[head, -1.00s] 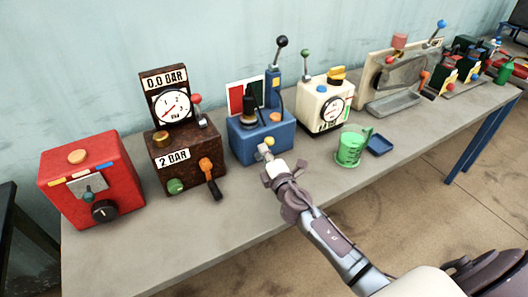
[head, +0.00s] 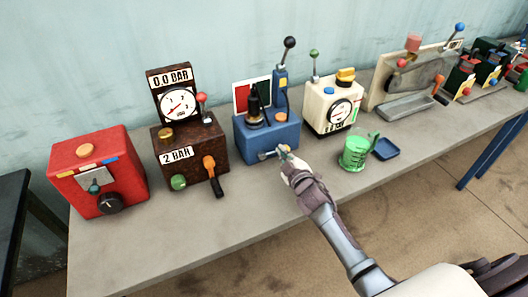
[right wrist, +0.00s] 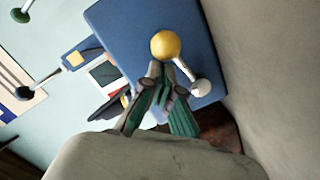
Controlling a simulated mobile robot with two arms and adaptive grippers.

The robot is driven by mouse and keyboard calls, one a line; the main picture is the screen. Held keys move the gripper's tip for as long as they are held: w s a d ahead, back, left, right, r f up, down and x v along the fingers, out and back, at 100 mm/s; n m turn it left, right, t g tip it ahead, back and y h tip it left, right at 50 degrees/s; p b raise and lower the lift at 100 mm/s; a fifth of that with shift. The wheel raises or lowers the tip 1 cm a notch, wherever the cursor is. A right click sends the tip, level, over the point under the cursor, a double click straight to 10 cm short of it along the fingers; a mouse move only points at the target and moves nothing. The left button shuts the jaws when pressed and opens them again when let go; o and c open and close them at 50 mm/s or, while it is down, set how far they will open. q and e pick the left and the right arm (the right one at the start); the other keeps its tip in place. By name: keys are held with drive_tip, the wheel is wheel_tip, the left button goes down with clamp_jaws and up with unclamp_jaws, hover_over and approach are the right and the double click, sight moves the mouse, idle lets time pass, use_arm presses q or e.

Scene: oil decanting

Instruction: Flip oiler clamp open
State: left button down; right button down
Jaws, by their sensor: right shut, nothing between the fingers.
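The blue oiler (head: 268,142) stands mid-bench, with a black cap on top and a tall black-knobbed lever behind. On its lower front is a small clamp lever (head: 270,154). In the right wrist view this lever has a yellow ball (right wrist: 165,45) at one end, a metal rod, and a pale ball (right wrist: 201,88) at the other. My right gripper (head: 286,153) is at the oiler's lower front right, by the lever's right end. In the wrist view its shut, empty fingertips (right wrist: 155,72) are right beside the yellow ball; contact is unclear. My left gripper is not in view.
A brown gauge box (head: 190,148) stands left of the oiler and a red box (head: 97,168) further left. A cream gauge box (head: 331,108) is on the right. A green cup (head: 355,153) and a blue dish (head: 386,149) sit close to the right of my gripper. The bench front is clear.

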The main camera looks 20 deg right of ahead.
drive_tip(key=shift+d+f+m, duration=0.25)
drive_tip(key=shift+f+m, duration=0.1)
drive_tip(key=shift+m, duration=0.25)
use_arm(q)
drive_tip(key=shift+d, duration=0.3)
use_arm(e)
drive_tip(key=shift+d+f, duration=0.15)
drive_tip(key=shift+f, duration=0.2)
